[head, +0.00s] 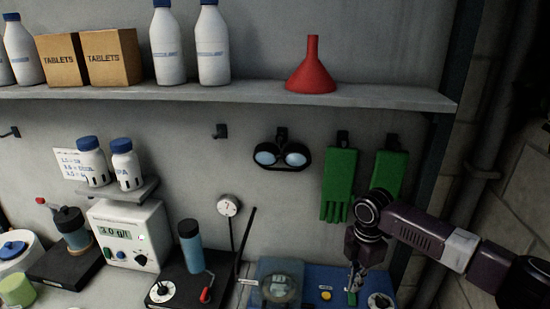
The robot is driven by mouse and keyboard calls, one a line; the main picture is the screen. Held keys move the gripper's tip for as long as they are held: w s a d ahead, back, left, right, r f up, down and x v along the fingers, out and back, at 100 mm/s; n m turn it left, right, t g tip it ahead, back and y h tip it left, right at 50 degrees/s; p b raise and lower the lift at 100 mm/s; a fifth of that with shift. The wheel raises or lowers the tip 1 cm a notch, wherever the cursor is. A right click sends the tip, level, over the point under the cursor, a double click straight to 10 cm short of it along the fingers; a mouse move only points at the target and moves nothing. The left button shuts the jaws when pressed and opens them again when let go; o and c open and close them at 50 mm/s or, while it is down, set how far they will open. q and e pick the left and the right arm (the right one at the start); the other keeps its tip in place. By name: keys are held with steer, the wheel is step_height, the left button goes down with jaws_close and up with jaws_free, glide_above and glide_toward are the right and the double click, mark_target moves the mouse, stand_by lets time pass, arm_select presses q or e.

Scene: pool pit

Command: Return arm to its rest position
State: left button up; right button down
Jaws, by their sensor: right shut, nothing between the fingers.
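My right arm comes in from the right side of the head view. Its gripper (354,279) points down over a blue device (322,286) on the bench at the bottom. The gripper is shut, with nothing seen between its fingers. I cannot tell whether the fingertips touch the device. The arm's wrist overlaps the lower edge of the right green glove (387,176) in the picture. My left gripper does not show.
A shelf (386,96) with white bottles (212,45), tablet boxes (110,57) and a red funnel (311,68) runs above. Goggles (281,155) and a left green glove (339,184) hang on the wall. A white meter (128,236) and a blue cylinder (191,247) crowd the bench.

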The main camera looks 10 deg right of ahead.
steer(key=s+a+f+m+t+y, duration=0.15)
steer(key=s+a+f+m, duration=0.25)
steer(key=s+a, duration=0.65)
steer(key=s+a+f+m+t+y, duration=0.15)
steer(key=s+a+f+m, duration=0.3)
steer(key=s+a, duration=0.55)
steer(key=s+d+m+h, duration=0.3)
steer(key=s+d+m, duration=0.75)
steer(key=d, duration=0.35)
step_height(320, 180, down, 32)
steer(key=s+b, duration=0.1)
steer(key=b, duration=0.6)
steer(key=s+d+f+g+b, duration=0.1)
steer(key=s+f+b, duration=0.2)
steer(key=s+f, duration=0.5)
steer(key=s+d+f+g+b, duration=0.1)
steer(key=s+f+b, duration=0.2)
steer(key=s+f, duration=0.6)
step_height(320, 180, down, 6)
steer(key=shift+d+r+b, duration=0.15)
steer(key=shift+d+b, duration=0.05)
steer(key=shift+b, duration=0.1)
